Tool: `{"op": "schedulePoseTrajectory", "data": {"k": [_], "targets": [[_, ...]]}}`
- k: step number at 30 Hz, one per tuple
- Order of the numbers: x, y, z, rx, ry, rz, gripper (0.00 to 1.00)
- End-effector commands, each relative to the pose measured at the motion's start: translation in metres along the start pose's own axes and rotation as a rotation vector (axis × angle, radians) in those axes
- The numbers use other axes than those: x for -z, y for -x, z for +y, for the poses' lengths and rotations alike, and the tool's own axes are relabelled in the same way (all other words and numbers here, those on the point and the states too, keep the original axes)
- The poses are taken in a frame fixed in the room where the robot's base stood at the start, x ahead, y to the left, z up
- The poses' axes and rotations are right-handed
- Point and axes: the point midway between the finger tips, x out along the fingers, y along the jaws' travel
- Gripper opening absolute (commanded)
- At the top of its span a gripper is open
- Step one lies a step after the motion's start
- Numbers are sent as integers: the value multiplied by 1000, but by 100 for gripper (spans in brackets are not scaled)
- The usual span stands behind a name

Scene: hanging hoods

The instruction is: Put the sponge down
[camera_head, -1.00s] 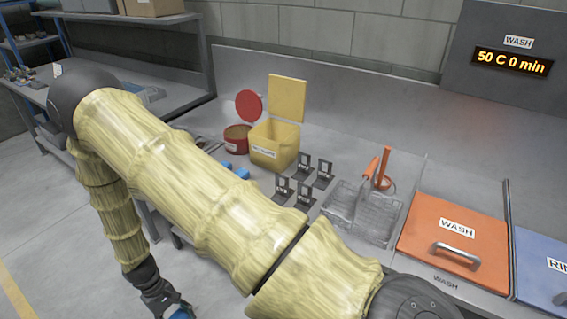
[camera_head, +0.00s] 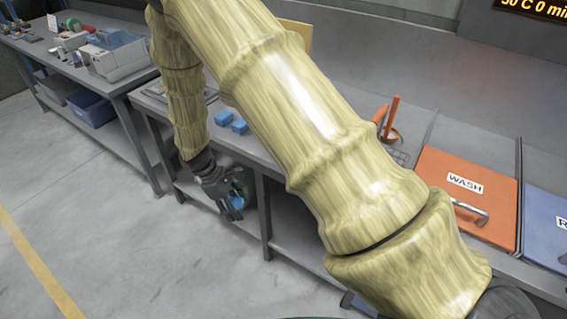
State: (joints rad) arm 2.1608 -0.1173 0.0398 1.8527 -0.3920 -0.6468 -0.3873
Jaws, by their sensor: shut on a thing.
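My gripper (camera_head: 233,203) hangs low in front of the metal bench (camera_head: 262,156), below the level of its top. It points down and to the right. It is shut on a small blue sponge (camera_head: 239,188), of which only part shows between the dark fingers. Two more blue sponges (camera_head: 223,118) lie close together on the bench top, above and behind the gripper. My arm hides the middle of the bench.
An orange lid marked WASH (camera_head: 465,200) and a blue lid (camera_head: 548,232) are at the right. An orange-handled tool (camera_head: 392,118) stands behind my arm. A side table (camera_head: 95,72) with boxes is at the left. The floor in front is clear.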

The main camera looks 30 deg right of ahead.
Motion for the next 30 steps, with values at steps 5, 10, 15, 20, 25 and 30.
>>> {"op": "schedulePoseTrajectory", "data": {"k": [5,10,15,20,25,30], "targets": [[-11,36,30,-136,312,-1,27],[-26,70,54,-254,593,-4,27],[-40,101,70,-350,826,-7,27],[-48,120,79,-407,964,-10,27],[-55,127,85,-428,1022,-13,27],[-73,118,101,-429,1024,-12,27]]}}
